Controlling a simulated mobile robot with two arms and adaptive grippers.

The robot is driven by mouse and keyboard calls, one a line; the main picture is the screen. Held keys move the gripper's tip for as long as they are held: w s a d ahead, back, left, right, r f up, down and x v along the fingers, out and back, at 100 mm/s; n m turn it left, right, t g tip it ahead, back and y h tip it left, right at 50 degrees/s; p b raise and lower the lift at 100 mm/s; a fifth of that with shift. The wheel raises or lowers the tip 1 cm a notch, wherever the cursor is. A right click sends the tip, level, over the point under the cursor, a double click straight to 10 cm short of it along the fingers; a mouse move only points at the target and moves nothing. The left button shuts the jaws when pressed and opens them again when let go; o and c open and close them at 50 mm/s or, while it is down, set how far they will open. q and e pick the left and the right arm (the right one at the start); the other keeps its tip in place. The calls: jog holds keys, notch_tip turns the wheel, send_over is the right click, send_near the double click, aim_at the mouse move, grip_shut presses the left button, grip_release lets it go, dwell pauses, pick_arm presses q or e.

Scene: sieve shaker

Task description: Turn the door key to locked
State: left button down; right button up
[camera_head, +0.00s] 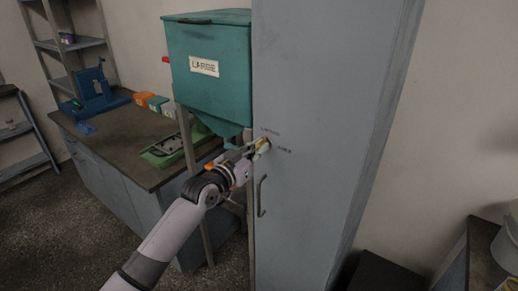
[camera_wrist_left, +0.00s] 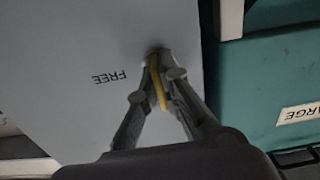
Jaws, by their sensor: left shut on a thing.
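The door key is a small yellow piece (camera_head: 263,145) on the front of a tall grey cabinet door (camera_head: 310,90). My left gripper (camera_head: 258,149) is at the door and shut on the key. In the left wrist view the yellow key (camera_wrist_left: 159,82) shows between the two fingers of the left gripper (camera_wrist_left: 158,62), whose tips are at the door face. The word FREE (camera_wrist_left: 109,77) is printed beside the key. Another small label (camera_head: 270,131) above the key is too small to read surely. The fingers hide part of the key and its lock. My right gripper is not in view.
A door handle (camera_head: 262,195) sits just below the key. A teal hopper marked LARGE (camera_head: 212,75) stands close left of the cabinet. A workbench (camera_head: 125,140) with a green tool (camera_head: 165,152) and a blue device (camera_head: 92,95) is further left. Floor shows at the lower left.

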pick_arm(q)
jog(key=shift+f, duration=0.1)
jog(key=c, duration=1.8)
grip_release()
jog(key=v, duration=1.2)
